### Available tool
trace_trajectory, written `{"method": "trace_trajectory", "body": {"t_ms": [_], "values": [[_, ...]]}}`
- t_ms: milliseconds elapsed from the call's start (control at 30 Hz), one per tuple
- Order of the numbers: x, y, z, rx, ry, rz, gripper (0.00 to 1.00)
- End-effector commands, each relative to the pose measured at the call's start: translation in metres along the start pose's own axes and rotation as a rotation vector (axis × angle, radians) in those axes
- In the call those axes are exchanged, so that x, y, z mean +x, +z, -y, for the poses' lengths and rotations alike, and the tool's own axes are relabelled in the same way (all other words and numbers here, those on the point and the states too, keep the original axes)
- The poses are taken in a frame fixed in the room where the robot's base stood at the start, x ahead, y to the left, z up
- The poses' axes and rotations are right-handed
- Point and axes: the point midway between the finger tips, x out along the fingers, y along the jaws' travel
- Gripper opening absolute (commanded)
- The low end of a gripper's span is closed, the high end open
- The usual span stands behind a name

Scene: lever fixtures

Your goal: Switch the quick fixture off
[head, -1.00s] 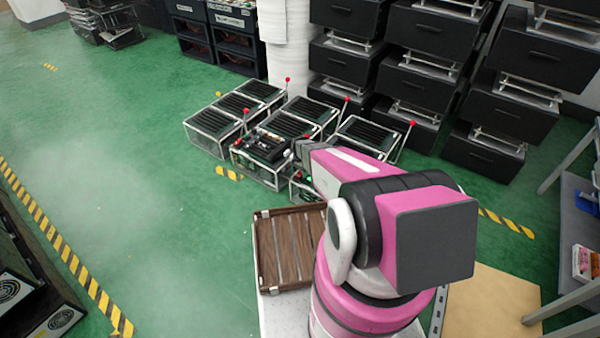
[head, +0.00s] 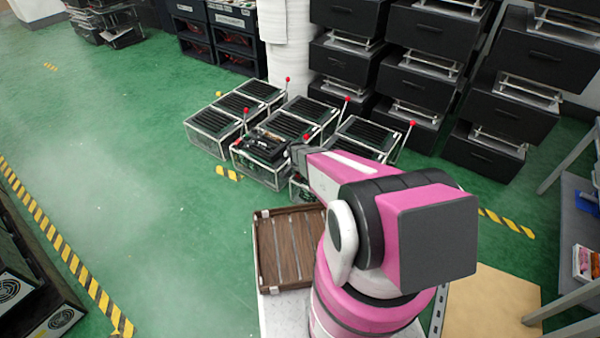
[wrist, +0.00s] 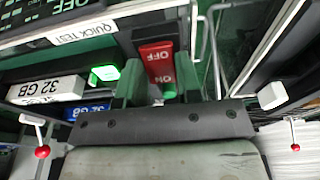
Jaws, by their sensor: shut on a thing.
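The quick fixture, labelled "QUICK TEST" (wrist: 84,33), is close up in the wrist view. Its red switch (wrist: 157,62) carries the words OFF at the top and ON lower down. My gripper (wrist: 160,78) has its two green fingers on either side of this switch and is shut on it; the exact contact is partly hidden. A bright green lamp (wrist: 105,73) glows left of the switch. In the head view my gripper (head: 300,154) is at the near side of the fixture group, and the switch is hidden there.
Several framed black fixtures (head: 293,127) with red-knobbed levers stand close together. In the wrist view, red-knobbed levers show at left (wrist: 42,152) and right (wrist: 295,147). Black drawer stacks (head: 415,80) stand behind. Green floor (head: 130,170) is free at left.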

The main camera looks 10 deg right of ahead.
Motion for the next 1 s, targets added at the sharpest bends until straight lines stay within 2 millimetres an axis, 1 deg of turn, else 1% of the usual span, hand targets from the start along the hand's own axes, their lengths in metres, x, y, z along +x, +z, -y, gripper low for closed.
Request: {"method": "trace_trajectory", "body": {"t_ms": [167,467,500,533,567,867,1000], "values": [[-0.0005,0.0016,-0.0008,0.0,-0.001,-0.061,0.08],[-0.0004,0.0012,-0.0004,0.001,-0.001,-0.066,0.08],[-0.0004,0.0012,-0.0004,0.001,-0.002,-0.066,0.42],[-0.0004,0.0012,-0.0004,0.001,-0.002,-0.066,0.51],[-0.0004,0.0012,-0.0004,0.0,-0.002,-0.066,0.57],[-0.0009,0.0015,-0.0002,0.0,-0.002,-0.065,0.57],[-0.0074,0.0021,-0.0004,0.0,-0.002,-0.065,0.57]]}}
